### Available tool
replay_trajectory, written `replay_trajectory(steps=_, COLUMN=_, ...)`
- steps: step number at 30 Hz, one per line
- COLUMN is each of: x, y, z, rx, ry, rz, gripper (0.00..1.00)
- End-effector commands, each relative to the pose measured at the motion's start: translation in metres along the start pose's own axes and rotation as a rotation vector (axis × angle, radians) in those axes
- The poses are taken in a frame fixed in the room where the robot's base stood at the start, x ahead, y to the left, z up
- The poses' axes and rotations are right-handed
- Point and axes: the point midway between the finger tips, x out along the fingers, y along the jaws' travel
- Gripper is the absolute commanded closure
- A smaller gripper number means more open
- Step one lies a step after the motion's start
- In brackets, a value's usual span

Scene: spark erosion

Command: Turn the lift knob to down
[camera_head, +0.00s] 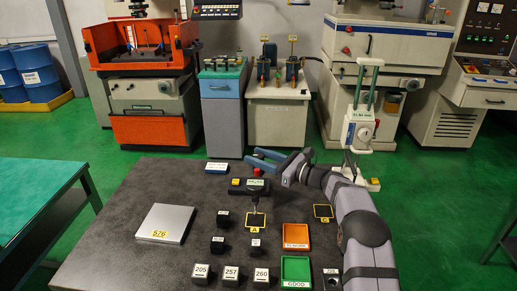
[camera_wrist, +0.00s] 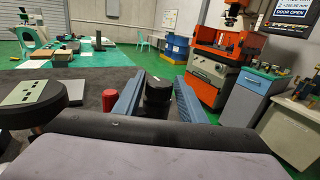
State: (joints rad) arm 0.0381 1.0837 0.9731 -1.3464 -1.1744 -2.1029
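My gripper (camera_head: 262,158) is open above the back of the dark table, its two blue fingers pointing left. In the wrist view the open fingers (camera_wrist: 158,82) stand either side of a black knob-like cylinder (camera_wrist: 157,98); I cannot tell whether they touch it. A red cylinder (camera_wrist: 109,100) stands just left of the left finger. A black fixture with a pale green label (camera_head: 256,184) stands below my gripper in the head view; its black round part with a green label plate (camera_wrist: 30,92) shows at the wrist view's left. No knob marking or pointer is legible.
On the table (camera_head: 140,195) are a grey plate (camera_head: 165,223), several black blocks, an orange tray (camera_head: 296,236) and a green tray (camera_head: 296,270). A white lift-like unit (camera_head: 361,128) stands behind, right. An orange machine (camera_head: 140,58) stands at back left. The table's left part is clear.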

Motion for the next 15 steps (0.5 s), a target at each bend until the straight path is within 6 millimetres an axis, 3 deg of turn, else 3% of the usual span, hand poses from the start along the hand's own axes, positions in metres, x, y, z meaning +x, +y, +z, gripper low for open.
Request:
replay_trajectory(steps=4, x=-0.004, y=0.0, z=0.0, rx=0.002, ry=0.001, rz=0.026, gripper=0.63)
replay_trajectory(steps=15, x=-0.06, y=-0.002, z=-0.004, rx=-0.001, ry=0.0, rz=0.022, gripper=0.63)
